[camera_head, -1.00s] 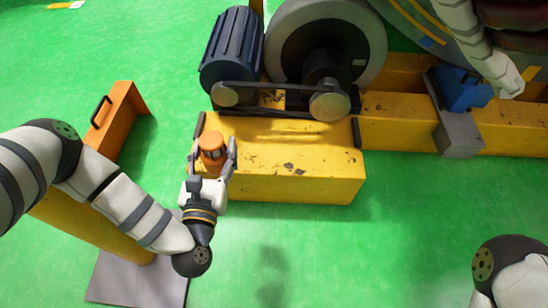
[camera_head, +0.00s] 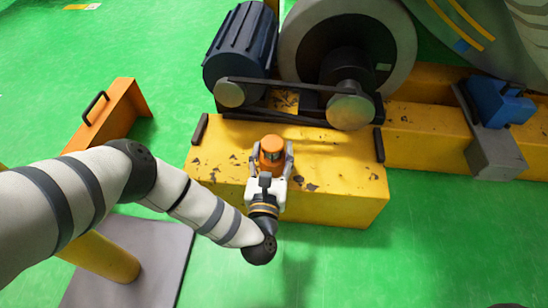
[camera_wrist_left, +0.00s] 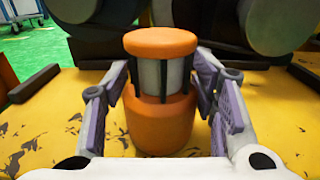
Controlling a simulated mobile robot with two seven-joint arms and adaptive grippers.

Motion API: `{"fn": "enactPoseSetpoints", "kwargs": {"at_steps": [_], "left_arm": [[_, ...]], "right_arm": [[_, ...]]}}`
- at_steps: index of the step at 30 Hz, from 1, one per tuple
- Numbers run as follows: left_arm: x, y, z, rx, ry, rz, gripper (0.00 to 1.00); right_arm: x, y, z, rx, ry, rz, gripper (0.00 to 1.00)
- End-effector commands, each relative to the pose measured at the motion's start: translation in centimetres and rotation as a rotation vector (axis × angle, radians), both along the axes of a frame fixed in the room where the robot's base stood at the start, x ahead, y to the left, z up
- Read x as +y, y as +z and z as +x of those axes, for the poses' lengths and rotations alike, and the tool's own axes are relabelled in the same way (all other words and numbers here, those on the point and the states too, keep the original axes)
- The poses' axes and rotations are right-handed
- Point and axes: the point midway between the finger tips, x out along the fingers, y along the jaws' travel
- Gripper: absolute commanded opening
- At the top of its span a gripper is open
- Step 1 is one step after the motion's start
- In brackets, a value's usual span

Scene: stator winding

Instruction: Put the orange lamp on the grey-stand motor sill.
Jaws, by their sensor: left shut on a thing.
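The orange lamp (camera_head: 272,150) is upright between the fingers of my left gripper (camera_head: 271,163). My left gripper is shut on the lamp, with one finger on each side of it. The wrist view shows the lamp (camera_wrist_left: 160,115) with its orange cap, pale middle and orange base between the fingers (camera_wrist_left: 162,98). The motor sill is the worn yellow block (camera_head: 335,185) in front of the motor and belt. The lamp is over the sill's top; I cannot tell whether its base touches. My right gripper is out of view.
A blue ribbed motor (camera_head: 241,52), a belt drive and a large grey wheel (camera_head: 400,45) stand behind the sill. Dark strips (camera_head: 379,145) edge the sill's ends. A grey stand with a blue part (camera_head: 495,150) is at right. An orange box with a handle (camera_head: 110,110) is at left.

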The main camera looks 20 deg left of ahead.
Motion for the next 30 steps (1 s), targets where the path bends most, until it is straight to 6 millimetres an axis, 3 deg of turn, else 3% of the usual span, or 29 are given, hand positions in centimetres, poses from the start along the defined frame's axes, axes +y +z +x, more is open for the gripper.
{"fn": "enactPoseSetpoints", "kwargs": {"at_steps": [12,13,15,16,26,30], "left_arm": [[0.0,-1.0,0.1,-0.006,0.0,-0.001,0.18],[0.0,-1.0,0.1,-0.004,-0.001,-0.001,0.55],[0.0,-0.9,0.0,-0.004,-0.001,-0.001,0.71],[0.0,-0.9,0.0,-0.004,-0.001,-0.001,0.73],[0.0,-0.4,0.0,-0.006,0.0,-0.001,0.73],[-0.9,-0.2,-2.8,-0.002,-0.002,-0.003,0.73]], "right_arm": [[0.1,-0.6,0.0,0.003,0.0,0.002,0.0],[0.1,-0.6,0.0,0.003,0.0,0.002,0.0],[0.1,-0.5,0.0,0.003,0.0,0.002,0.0],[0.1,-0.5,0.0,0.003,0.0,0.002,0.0],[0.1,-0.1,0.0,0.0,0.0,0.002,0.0],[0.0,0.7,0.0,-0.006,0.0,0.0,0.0]]}}
